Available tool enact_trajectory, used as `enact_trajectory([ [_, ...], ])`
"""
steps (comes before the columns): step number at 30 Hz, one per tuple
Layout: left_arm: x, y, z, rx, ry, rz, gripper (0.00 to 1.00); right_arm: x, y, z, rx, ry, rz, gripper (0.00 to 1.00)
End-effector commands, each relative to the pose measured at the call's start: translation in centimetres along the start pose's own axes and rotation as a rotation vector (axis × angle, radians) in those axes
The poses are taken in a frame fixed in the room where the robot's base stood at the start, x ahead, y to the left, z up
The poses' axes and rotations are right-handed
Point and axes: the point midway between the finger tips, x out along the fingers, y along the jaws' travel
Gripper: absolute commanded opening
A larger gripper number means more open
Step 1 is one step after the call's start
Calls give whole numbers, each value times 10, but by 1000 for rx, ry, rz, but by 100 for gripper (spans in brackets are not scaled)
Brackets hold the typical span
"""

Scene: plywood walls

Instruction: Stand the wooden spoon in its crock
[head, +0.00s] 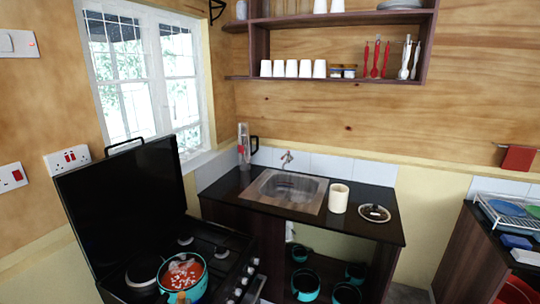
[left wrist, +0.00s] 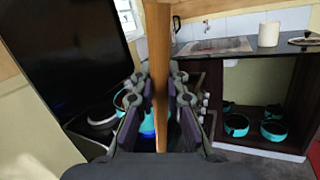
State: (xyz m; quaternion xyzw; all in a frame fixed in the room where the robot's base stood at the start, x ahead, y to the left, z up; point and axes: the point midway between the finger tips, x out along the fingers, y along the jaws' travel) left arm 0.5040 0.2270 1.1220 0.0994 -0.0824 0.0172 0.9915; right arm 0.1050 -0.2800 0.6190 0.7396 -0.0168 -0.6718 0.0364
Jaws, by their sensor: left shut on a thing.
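The wooden spoon shows in the left wrist view as a long brown shaft (left wrist: 158,40), upright in the picture. My left gripper (left wrist: 158,88) is shut on it, with a finger on either side. The spoon's ends cannot be made out there. The crock, a plain cream cylinder (head: 339,198), stands upright on the dark counter right of the sink. It also shows in the left wrist view (left wrist: 268,34) at the upper right, apart from the spoon. I cannot make out my left gripper in the head view. My right gripper is in neither view.
A teal pot (head: 184,275) with red food sits on the stove, below its raised black lid (head: 125,195). The sink (head: 287,190) lies left of the crock, and a round lid (head: 374,212) lies to its right. Teal pots (head: 305,284) stand under the counter.

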Motion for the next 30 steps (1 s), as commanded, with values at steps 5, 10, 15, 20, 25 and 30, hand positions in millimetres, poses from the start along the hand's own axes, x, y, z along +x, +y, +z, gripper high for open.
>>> enact_trajectory([
  [5, -15, -36, -10, -5, 1, -6, 0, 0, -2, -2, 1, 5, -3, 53],
  [10, -24, -54, -43, 0, -4, -14, 0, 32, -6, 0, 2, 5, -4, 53],
  [15, -30, -60, -77, 2, -4, -15, 0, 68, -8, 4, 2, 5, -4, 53],
  [20, -35, -65, -106, 3, -4, -14, 0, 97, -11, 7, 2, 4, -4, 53],
  [25, -36, -67, -114, 3, -5, -14, 0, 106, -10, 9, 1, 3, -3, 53],
  [30, -36, -67, -113, 4, -5, -15, 0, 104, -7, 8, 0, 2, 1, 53],
])
